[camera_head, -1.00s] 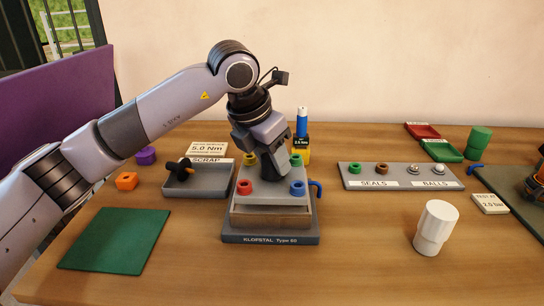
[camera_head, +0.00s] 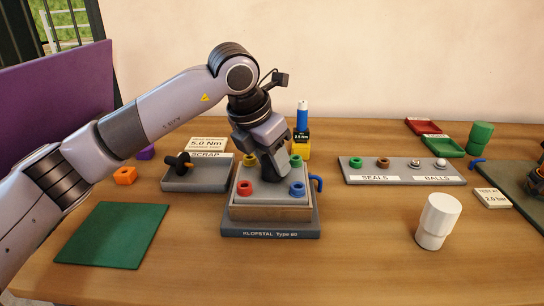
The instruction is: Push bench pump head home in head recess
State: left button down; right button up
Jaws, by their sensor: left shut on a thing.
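The bench pump, labelled KLOFSTAL Type 60, stands on its dark grey base (camera_head: 270,234) in the middle of the table. My right gripper is not in view.
A SCRAP tray (camera_head: 198,183) with a black part stands left of the pump; a green mat (camera_head: 112,235) lies front left. A SEALS and BALLS rack (camera_head: 400,177) and a white cup (camera_head: 437,222) are to the right. A blue-yellow tool (camera_head: 301,122) stands behind.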

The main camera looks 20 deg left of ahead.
aim_at(261, 183)
pick_arm(q)
jog(key=c, duration=0.6)
grip_release()
jog(key=shift+o, duration=0.2)
jog(key=shift+f, duration=0.1)
jog(key=shift+r, duration=0.2)
jog(key=v, duration=0.7)
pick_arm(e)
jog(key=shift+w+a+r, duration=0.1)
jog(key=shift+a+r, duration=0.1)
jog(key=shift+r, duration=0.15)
